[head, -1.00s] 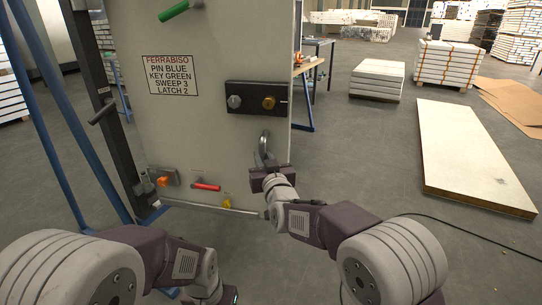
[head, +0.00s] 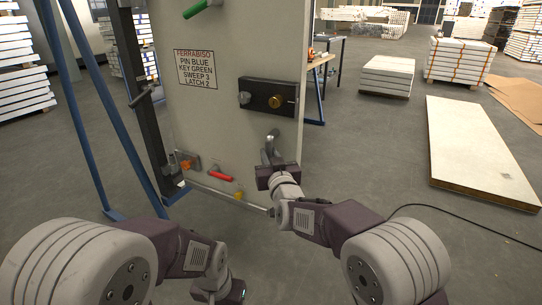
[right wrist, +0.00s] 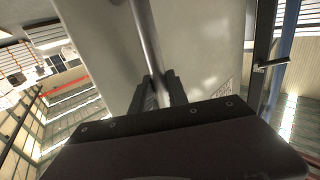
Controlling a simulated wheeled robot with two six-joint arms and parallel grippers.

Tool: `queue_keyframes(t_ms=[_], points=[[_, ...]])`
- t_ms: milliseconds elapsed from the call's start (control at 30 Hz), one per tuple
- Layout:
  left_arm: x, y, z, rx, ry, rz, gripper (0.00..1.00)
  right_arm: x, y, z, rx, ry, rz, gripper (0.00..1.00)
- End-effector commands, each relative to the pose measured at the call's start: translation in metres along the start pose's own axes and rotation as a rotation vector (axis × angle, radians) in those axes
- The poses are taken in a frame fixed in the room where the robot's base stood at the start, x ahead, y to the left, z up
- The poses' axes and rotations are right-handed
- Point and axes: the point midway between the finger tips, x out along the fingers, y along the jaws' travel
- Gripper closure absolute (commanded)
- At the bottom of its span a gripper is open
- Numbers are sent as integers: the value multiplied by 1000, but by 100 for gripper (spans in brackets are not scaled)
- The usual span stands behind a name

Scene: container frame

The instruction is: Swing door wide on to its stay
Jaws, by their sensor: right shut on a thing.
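The pale grey door (head: 235,140) stands open from the dark post (head: 148,120) on its left. It carries a printed sign (head: 196,69), a black lock plate (head: 268,97) with two knobs, a green handle (head: 200,7) and a red handle (head: 219,174). My right gripper (head: 270,160) is shut on the metal pull handle (head: 269,143) low on the door's free side. The right wrist view shows its black fingers (right wrist: 158,90) around the handle's bar (right wrist: 146,40). My left gripper's body (head: 232,292) is at the bottom edge; its fingers are hidden. I cannot pick out the stay.
Blue struts (head: 92,120) and a small lever (head: 141,95) are by the post. An orange-knobbed fitting (head: 185,163) is near the door's lower left corner. A workbench (head: 325,70) stands behind the door. A flat panel (head: 475,150) lies to the right; a cable (head: 450,222) crosses the floor.

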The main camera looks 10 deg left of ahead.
Motion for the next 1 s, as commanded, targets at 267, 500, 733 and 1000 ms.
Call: queue_keyframes(t_ms=[267,500,733,1000], points=[[0,0,0,0,0,0,64,0,-6,-5,-4,10,-11,100],[0,0,0,0,0,0,64,0,-4,-3,-2,7,-7,59],[-2,0,0,0,0,0,64,-4,-2,-3,-1,5,-4,59],[-12,0,-1,0,0,0,64,-46,-3,-4,-1,4,-6,59]])
